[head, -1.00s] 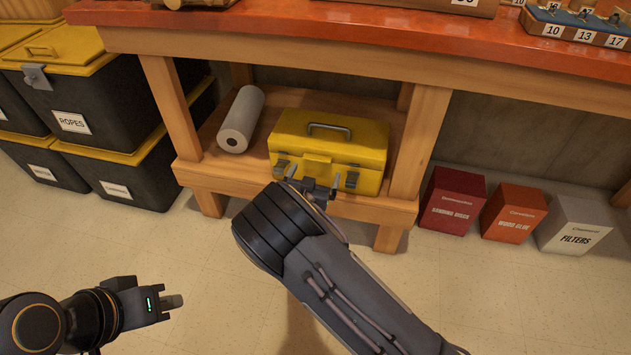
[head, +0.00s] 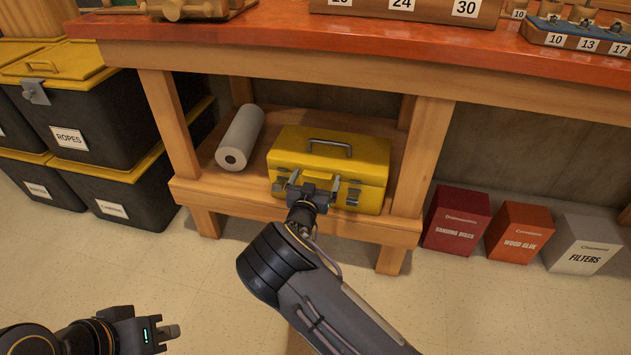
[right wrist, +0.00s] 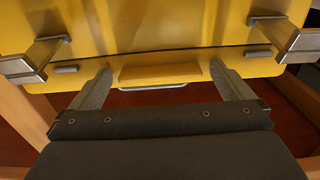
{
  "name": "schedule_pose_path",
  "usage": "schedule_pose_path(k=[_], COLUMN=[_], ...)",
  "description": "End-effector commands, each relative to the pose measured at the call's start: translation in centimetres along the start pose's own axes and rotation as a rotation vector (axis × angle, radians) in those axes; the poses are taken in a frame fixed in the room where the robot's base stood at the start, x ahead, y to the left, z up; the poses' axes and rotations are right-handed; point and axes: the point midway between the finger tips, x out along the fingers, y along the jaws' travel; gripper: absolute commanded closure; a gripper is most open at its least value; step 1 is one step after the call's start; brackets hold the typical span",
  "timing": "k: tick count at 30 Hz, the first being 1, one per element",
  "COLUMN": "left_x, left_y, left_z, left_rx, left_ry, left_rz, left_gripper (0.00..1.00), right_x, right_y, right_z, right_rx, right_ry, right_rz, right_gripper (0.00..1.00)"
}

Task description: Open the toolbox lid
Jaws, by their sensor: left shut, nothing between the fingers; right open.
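The yellow toolbox (head: 372,168) stands on the low wooden shelf, its lid (head: 372,146) down and a grey handle (head: 330,146) on top. Grey metal latches sit at the left (head: 281,184) and right (head: 353,194) of its front. In the right wrist view, the left latch (right wrist: 35,62) and right latch (right wrist: 285,38) jut out. My right gripper (head: 316,184) is open at the toolbox front, between the latches. Its fingers (right wrist: 160,72) flank the yellow front lip (right wrist: 160,73); I cannot tell whether they touch it. My left gripper (head: 172,332) is shut and empty, low at the left.
A paper roll (head: 240,138) lies left of the toolbox. Shelf posts (head: 424,150) stand on both sides and the orange worktop (head: 330,38) overhangs. Black bins (head: 90,130) are at left. Sanding disc, wood glue and filter boxes (head: 455,220) stand on the floor at right.

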Motion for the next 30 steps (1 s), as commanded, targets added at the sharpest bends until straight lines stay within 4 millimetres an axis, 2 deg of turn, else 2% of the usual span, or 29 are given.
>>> schedule_pose_path(k=[2,16,23,30], left_x=[0.0,0.0,-0.8,-4.0], left_y=[0.0,0.0,0.3,1.8], left_z=[0.0,0.0,-0.4,-2.0], left_rx=[0.0,0.0,0.0,0.0], left_ry=[0.0,0.0,0.0,0.0], left_rz=[0.0,0.0,0.0,0.0], left_gripper=[1.0,1.0,1.0,1.0], right_x=[0.0,-0.1,0.0,0.5], right_y=[0.0,0.0,0.0,0.1], right_z=[0.0,0.0,-0.8,-4.0], right_rx=[0.0,0.0,0.002,0.006], right_ry=[0.0,-0.001,-0.021,-0.128], right_rz=[0.0,0.0,0.001,0.003], right_gripper=[0.0,0.6,0.61,0.61])
